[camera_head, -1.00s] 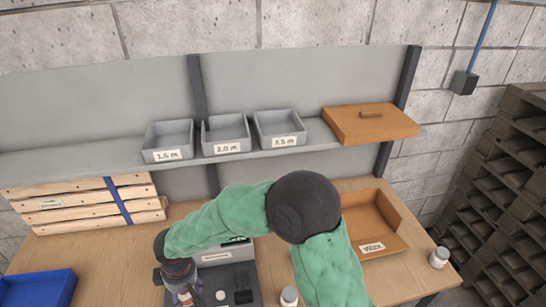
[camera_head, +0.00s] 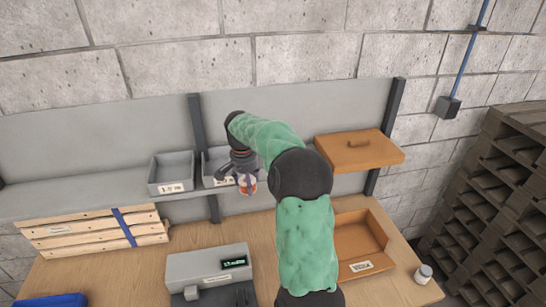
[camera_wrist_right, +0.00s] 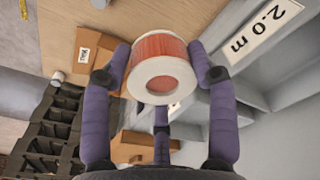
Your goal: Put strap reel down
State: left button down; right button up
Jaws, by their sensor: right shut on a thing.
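My right gripper (camera_head: 245,174) is shut on the strap reel (camera_head: 247,185), which is red-orange with a white core. It holds the reel in the air in front of the shelf (camera_head: 95,193), by the 2.0 m bin (camera_head: 214,168). In the right wrist view the purple fingers of the right gripper (camera_wrist_right: 165,65) press on both sides of the reel (camera_wrist_right: 160,75), close to the 2.0 m bin's labelled front (camera_wrist_right: 263,28). The 1.5 m bin (camera_head: 171,172) stands left of it. My arm hides the 2.5 m bin. My left gripper is not in view.
An orange-brown lidded box (camera_head: 360,152) sits on the shelf's right end. Below are an open brown tray (camera_head: 355,240), a small white jar (camera_head: 423,274), a grey device with a display (camera_head: 207,266), strapped planks (camera_head: 95,235) and a blue bin (camera_head: 50,300).

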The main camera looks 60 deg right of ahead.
jog(key=s+d+r+m+p, duration=0.3)
jog(key=s+d+r+m, duration=0.15)
jog(key=d+r, duration=0.35)
jog(key=w+d+f+p, duration=0.1)
jog(key=d+f, duration=0.2)
jog(key=d, duration=0.1)
jog(key=w+d+f+p, duration=0.2)
jog(key=d+f, duration=0.1)
jog(key=d, duration=0.1)
jog(key=w+d+f+p, duration=0.1)
jog(key=d+f+p, duration=0.1)
jog(key=d+f, duration=0.1)
jog(key=shift+w+d+f, duration=0.15)
jog(key=shift+w+d, duration=0.2)
jog(key=shift+d, duration=0.2)
jog(key=shift+w+d+f+p, duration=0.15)
jog(key=shift+d+f+p, duration=0.2)
jog(key=shift+f, duration=0.3)
notch_tip(320, 180, down, 2)
jog(key=shift+f+p, duration=0.15)
jog(key=shift+p, duration=0.35)
jog(key=shift+f, duration=0.2)
jog(key=shift+a, duration=0.1)
